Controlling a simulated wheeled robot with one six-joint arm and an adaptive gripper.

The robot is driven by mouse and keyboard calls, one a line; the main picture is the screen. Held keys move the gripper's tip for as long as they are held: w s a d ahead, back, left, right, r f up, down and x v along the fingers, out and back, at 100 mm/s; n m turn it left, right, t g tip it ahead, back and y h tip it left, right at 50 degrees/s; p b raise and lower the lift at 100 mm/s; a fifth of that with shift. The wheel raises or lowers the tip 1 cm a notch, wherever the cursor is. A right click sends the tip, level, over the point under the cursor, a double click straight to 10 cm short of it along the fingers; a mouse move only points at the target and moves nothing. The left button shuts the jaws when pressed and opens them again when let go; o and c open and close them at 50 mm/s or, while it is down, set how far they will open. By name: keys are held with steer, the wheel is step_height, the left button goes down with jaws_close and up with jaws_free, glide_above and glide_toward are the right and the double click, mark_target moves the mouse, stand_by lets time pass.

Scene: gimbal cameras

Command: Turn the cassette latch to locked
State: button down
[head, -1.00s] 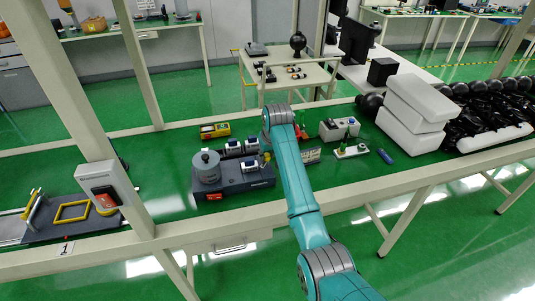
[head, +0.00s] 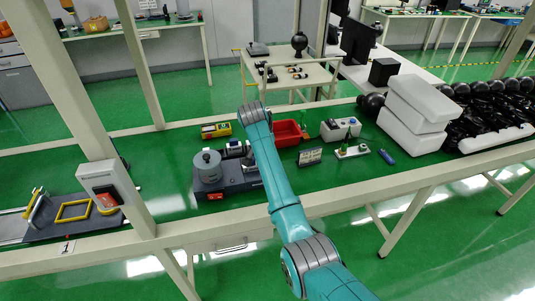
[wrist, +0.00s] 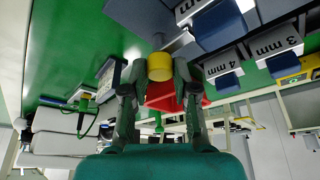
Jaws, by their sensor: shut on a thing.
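A dark grey base unit (head: 228,185) with a round grey drum (head: 207,165) stands on the green bench in the head view. In the wrist view my gripper (wrist: 158,82) is shut on a yellow cylindrical knob (wrist: 160,66), which appears to be the cassette latch's handle. A short grey shaft (wrist: 179,42) runs from the knob toward the dark unit. Blocks labelled 3 mm (wrist: 272,43) and 4 mm (wrist: 222,65) are to the right of the knob. My arm hides the gripper and the latch in the head view. The latch's lock marking cannot be read.
A red bin (head: 288,133) stands behind and right of my arm, and also shows behind the fingers in the wrist view. A yellow device (head: 216,131), a small sign (head: 310,156) and a grey box (head: 340,129) are nearby. White foam blocks (head: 415,105) stand farther right.

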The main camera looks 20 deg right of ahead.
steer(key=shift+f+m, duration=0.1)
steer(key=shift+m, duration=0.3)
steer(key=c, duration=0.9)
jaws_free()
steer(key=v, duration=1.2)
steer(key=shift+w+a, duration=0.1)
